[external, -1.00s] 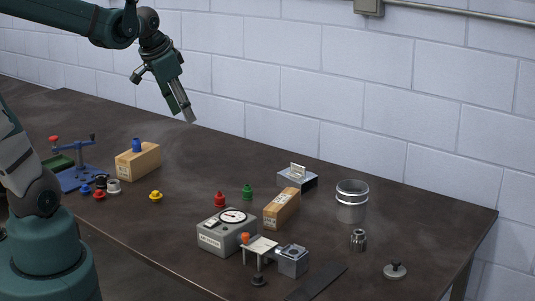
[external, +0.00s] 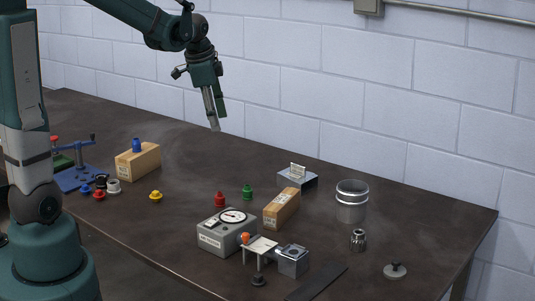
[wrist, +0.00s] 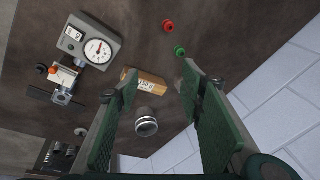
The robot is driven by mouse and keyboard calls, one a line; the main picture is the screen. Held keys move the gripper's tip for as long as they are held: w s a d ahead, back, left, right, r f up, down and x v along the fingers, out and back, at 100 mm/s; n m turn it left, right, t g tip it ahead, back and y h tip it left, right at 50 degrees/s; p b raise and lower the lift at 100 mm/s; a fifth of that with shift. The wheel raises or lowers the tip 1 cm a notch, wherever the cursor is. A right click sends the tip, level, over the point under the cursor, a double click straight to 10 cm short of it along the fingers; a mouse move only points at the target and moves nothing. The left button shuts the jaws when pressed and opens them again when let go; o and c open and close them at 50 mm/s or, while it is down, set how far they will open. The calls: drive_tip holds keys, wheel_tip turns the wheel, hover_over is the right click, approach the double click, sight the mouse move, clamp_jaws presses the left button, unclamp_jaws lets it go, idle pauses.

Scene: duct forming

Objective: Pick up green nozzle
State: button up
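The green nozzle (external: 247,192) stands on the dark table, just right of the red nozzle (external: 219,200) and behind the grey dial gauge box. In the wrist view the green nozzle (wrist: 179,51) lies beyond the fingertips, near the top of the picture. My gripper (external: 216,126) hangs in the air above the back of the table, up and left of the nozzle, pointing down. In the wrist view my gripper (wrist: 157,75) has its two green fingers spread apart with nothing held between them.
The dial gauge box (external: 227,232) and a wooden block (external: 281,209) stand close to the nozzle. A metal cylinder (external: 352,202) is farther right. Another wooden block (external: 137,162) bears a blue nozzle (external: 136,145) at left. A yellow nozzle (external: 155,196) stands left of the red one.

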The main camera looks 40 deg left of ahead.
drive_tip(key=w+a+f+m+g+b, duration=0.15)
drive_tip(key=w+f+m, duration=0.25)
drive_tip(key=w+f, duration=0.6)
drive_tip(key=m+g+b, duration=0.1)
drive_tip(key=m+g, duration=0.1)
drive_tip(key=m, duration=0.2)
hover_over(247, 189)
drive_tip(key=shift+t, duration=0.25)
drive_tip(key=f, duration=1.2)
drive_tip(key=shift+w+a+f, duration=0.35)
drive_tip(key=shift+a+f, duration=0.05)
drive_tip(key=shift+w+f, duration=0.15)
drive_tip(key=shift+f, duration=0.35)
drive_tip(key=shift+f, duration=1.3)
drive_tip(key=shift+w+f, duration=0.1)
drive_tip(key=shift+f, duration=2.5)
